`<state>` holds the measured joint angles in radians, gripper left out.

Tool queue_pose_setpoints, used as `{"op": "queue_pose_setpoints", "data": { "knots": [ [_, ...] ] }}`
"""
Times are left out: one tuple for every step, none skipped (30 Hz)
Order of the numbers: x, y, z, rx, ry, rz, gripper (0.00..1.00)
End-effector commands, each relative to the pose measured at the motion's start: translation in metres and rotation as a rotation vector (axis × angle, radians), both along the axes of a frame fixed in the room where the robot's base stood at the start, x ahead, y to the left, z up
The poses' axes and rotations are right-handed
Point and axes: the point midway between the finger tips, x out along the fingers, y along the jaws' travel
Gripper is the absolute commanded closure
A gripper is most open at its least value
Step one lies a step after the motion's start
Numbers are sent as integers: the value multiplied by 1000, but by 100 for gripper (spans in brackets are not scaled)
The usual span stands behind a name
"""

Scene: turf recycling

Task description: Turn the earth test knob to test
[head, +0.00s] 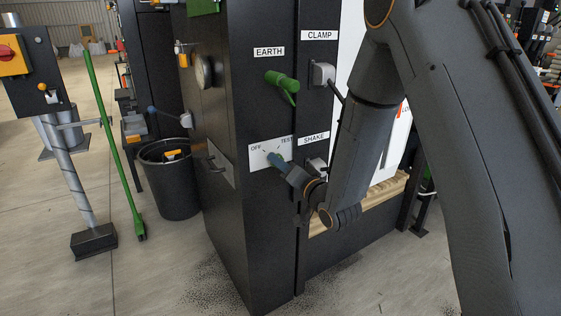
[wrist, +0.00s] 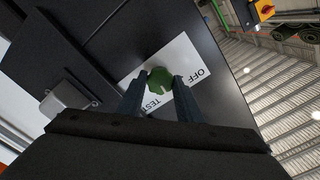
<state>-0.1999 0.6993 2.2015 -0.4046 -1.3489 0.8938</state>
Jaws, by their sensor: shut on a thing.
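The earth test knob (wrist: 160,77) is green and sits on a white plate (wrist: 184,52) lettered OFF and TEST. In the head view the plate (head: 257,155) is on the front of the black cabinet, and my gripper hides most of the knob. My gripper (head: 275,160) reaches it from the right. In the wrist view its two fingers stand on either side of the knob, shut on it. A pale mark shows on the knob's edge near the right finger; I cannot tell exactly where the knob points.
Grey CLAMP (head: 323,74) and SHAKE (head: 315,167) switches are to the right, close to my arm. A black bin (head: 171,180) and a green pole (head: 114,150) stand left of the cabinet.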

Motion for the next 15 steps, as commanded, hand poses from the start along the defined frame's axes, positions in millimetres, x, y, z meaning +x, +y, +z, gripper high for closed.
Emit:
{"op": "queue_pose_setpoints", "data": {
  "knots": [
    [-1,0,1,35,25,1,90],
    [-1,0,1,59,41,1,90],
    [-1,0,1,89,63,1,90],
    [-1,0,1,113,79,1,90],
    [-1,0,1,137,95,1,90],
    [-1,0,1,168,116,1,90],
    [-1,0,1,191,132,1,90],
    [-1,0,1,213,147,1,90],
    [-1,0,1,243,167,1,90],
    [-1,0,1,265,181,1,90],
    [-1,0,1,286,195,1,90],
    [-1,0,1,313,214,1,90],
    [-1,0,1,332,228,0,90],
    [-1,0,0,351,241,0,90],
    [-1,0,1,377,257,1,90]
  ]
}}
